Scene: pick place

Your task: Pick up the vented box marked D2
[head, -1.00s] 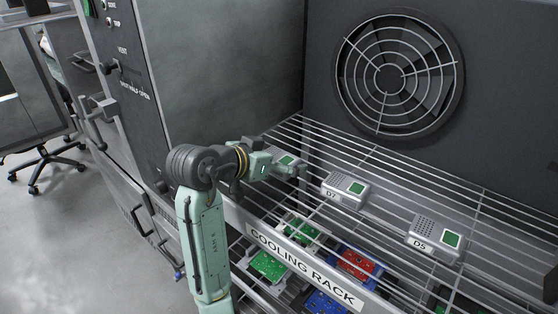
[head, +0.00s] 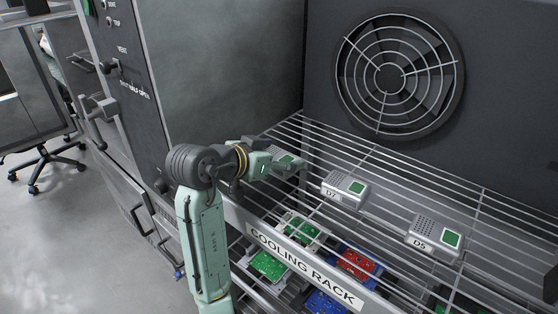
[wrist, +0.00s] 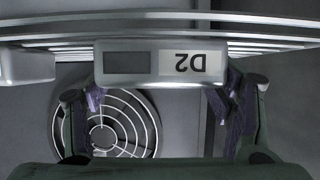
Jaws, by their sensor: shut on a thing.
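The vented box marked D2 (wrist: 160,64) shows upside down in the wrist view, with a dark panel beside its label. My gripper's fingers (wrist: 158,98) are at its two sides and shut on it. In the head view the D2 box (head: 287,159) is at the left end of the wire rack, partly hidden by my gripper (head: 280,170). Its green patch shows on top. I cannot tell whether its underside is clear of the wires.
The cooling rack (head: 380,165) also holds box D7 (head: 345,189) to the right and box D5 (head: 435,236) farther right. Circuit boards (head: 358,263) lie below the wires. A round fan grille (head: 400,78) is on the back wall. A grey cabinet (head: 235,70) stands close on the left.

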